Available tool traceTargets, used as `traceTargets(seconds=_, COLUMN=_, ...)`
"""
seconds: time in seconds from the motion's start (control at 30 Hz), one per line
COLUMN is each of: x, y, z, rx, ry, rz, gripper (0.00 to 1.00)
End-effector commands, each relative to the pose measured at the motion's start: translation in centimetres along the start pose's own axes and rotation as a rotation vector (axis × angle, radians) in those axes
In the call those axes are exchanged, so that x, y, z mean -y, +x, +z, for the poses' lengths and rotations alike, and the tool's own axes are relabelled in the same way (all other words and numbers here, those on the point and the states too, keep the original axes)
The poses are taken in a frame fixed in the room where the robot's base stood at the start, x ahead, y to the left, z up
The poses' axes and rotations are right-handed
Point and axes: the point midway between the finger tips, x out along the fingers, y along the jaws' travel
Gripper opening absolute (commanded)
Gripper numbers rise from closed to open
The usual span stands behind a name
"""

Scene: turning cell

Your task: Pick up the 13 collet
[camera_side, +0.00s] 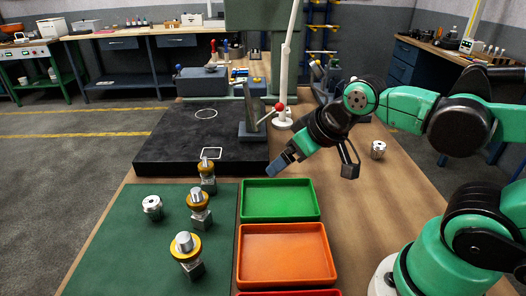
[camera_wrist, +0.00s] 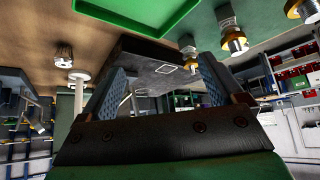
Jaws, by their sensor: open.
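Two silver collets show, and I cannot read a size on either. One collet (camera_side: 152,206) stands on the green mat, left of the gold-ringed holders. A silver collet on bare wood also shows at the upper left in the wrist view (camera_wrist: 63,55). My gripper (camera_side: 280,166) is above the bench near the far edge of the green tray, apart from both collets. In the wrist view its blue-padded fingers (camera_wrist: 160,70) are spread with nothing between them.
Gold-ringed holders (camera_side: 199,210) stand in a row on the green mat (camera_side: 110,245). A green tray (camera_side: 279,200) and an orange tray (camera_side: 286,255) lie right of it. A black slab (camera_side: 180,145) and a white post (camera_side: 284,115) with a red ball are behind.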

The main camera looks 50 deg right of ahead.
Motion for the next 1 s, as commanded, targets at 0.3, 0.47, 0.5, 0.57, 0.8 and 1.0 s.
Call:
traceTargets(seconds=0.3, x=0.8, y=0.4, z=-2.5, rx=0.058, ry=-0.265, rz=0.036, gripper=0.88)
traceTargets(seconds=0.47, x=2.5, y=1.9, z=-6.0, rx=0.147, ry=-0.668, rz=0.098, gripper=0.88)
traceTargets(seconds=0.5, x=3.1, y=2.5, z=-6.8, rx=0.170, ry=-0.771, rz=0.116, gripper=0.88)
traceTargets(seconds=0.57, x=4.0, y=3.4, z=-8.1, rx=0.205, ry=-0.923, rz=0.142, gripper=0.88)
traceTargets(seconds=0.8, x=9.3, y=8.2, z=-11.4, rx=0.357, ry=-1.499, rz=0.264, gripper=0.88)
traceTargets(seconds=1.0, x=14.5, y=12.1, z=-11.7, rx=0.496, ry=-1.906, rz=0.381, gripper=0.88)
